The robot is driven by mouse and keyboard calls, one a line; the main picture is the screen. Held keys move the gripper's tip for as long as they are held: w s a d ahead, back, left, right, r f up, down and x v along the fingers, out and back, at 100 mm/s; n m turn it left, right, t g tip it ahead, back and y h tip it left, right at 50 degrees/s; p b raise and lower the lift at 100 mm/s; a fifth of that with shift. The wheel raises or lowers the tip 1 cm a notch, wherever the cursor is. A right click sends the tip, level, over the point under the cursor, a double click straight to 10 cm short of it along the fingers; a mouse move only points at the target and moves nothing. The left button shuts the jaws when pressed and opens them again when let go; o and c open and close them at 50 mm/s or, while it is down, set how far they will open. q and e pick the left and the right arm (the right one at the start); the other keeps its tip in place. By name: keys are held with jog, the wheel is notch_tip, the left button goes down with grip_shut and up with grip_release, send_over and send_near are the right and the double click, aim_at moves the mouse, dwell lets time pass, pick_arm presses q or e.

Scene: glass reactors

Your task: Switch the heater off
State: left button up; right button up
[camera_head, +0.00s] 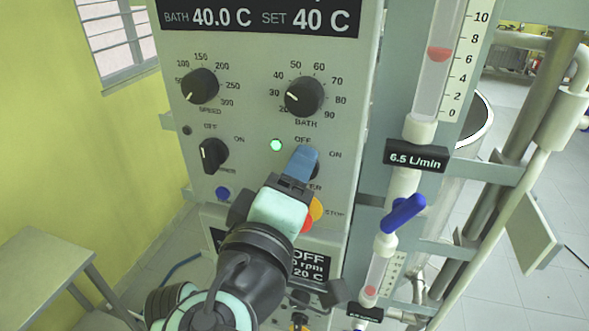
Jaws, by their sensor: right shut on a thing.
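The heater switch (315,172) is a dark knob on the grey control panel, with OFF above it and ON to its right. Its label is partly hidden, and only the end of the word shows. My right gripper (303,162) reaches up from below, and its blue fingers are shut on this knob. The fingers cover most of the knob, so I cannot tell where its pointer stands. A green lamp (276,145) just left of the OFF mark is lit. My left gripper is not in view.
The panel display (262,18) reads bath 40.0 C, set 40 C. Nearby are the bath dial (304,96), speed dial (199,86), another OFF/ON switch (213,155) and a partly covered red-and-yellow stop button (314,213). A flow meter with a blue valve (404,213) stands right.

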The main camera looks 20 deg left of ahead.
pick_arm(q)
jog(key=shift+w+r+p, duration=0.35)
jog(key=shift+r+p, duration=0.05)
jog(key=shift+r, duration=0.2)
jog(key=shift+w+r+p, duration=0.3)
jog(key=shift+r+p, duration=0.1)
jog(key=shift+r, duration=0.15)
pick_arm(e)
jog(key=shift+w+d+n, duration=0.1)
jog(key=shift+n, duration=1.7)
jog(key=o, duration=1)
jog(key=shift+o, duration=0.2)
